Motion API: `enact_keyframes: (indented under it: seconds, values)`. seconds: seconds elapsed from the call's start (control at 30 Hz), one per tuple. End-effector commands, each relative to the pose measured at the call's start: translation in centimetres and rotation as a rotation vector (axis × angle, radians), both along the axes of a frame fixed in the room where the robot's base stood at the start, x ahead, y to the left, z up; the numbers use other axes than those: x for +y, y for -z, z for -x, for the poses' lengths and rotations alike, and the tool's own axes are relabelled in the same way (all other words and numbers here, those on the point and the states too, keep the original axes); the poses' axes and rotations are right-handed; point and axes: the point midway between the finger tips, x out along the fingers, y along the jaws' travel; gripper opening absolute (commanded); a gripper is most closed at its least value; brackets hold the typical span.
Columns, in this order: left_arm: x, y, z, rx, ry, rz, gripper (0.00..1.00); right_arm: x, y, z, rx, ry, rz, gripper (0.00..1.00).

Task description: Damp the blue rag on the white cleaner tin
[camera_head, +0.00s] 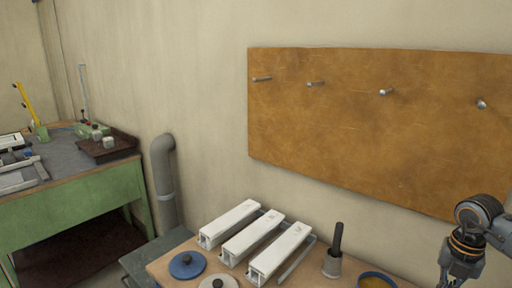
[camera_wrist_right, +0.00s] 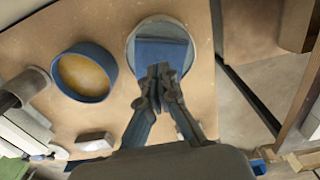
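The white cleaner tin (camera_wrist_right: 160,26) shows from above in the right wrist view, round with a pale grey rim. The blue rag (camera_wrist_right: 160,50) lies flat-looking across the tin's top, within its rim. My right gripper (camera_wrist_right: 160,74) is over the tin's near side with its fingertips together at the rag's near edge, which they partly hide. It looks shut on the rag. Whether the rag presses on the tin cannot be told. In the head view, my right wrist is at the lower right, its fingertips out of frame. My left gripper is in neither view.
A blue bowl with amber contents (camera_wrist_right: 84,74) stands left of the tin. A grey pot with a dark handle (camera_head: 332,264) and white profiles (camera_head: 279,253) are farther left on the bench. A brown board with pegs (camera_head: 380,130) hangs behind. The bench edge is right of the tin.

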Motion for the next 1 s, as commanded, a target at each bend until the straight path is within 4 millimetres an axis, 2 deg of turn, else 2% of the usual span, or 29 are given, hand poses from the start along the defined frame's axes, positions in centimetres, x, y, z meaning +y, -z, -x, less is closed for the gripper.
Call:
enact_keyframes:
  seconds: [1.0]
  values:
    - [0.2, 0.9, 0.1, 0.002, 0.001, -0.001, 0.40, 0.0, 1.5, 0.0, 0.000, 0.000, 0.000, 0.00]
